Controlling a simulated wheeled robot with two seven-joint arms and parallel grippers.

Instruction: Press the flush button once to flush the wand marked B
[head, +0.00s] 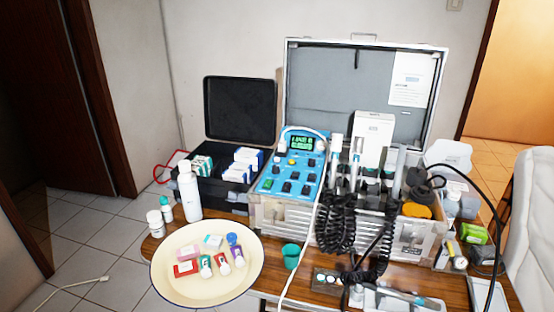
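A blue control panel (268,185) with a lit green display (300,143) and several dark knobs or buttons stands in the open metal case. I cannot tell which one is the flush button. Several wands stand upright to its right, among them a grey and white one (335,158) and a thicker grey one (398,175). Black coiled hoses (335,228) hang in front of them. No B mark is legible. A small dark box with round buttons (326,281) sits at the table's front edge. Neither of my grippers is in view.
A cream plate (167,276) with small bottles and boxes is at the front left. A white bottle (189,190) and an open black case (240,110) stand behind it. A teal cup (291,250) is at the front. A white cable crosses the panel's right edge.

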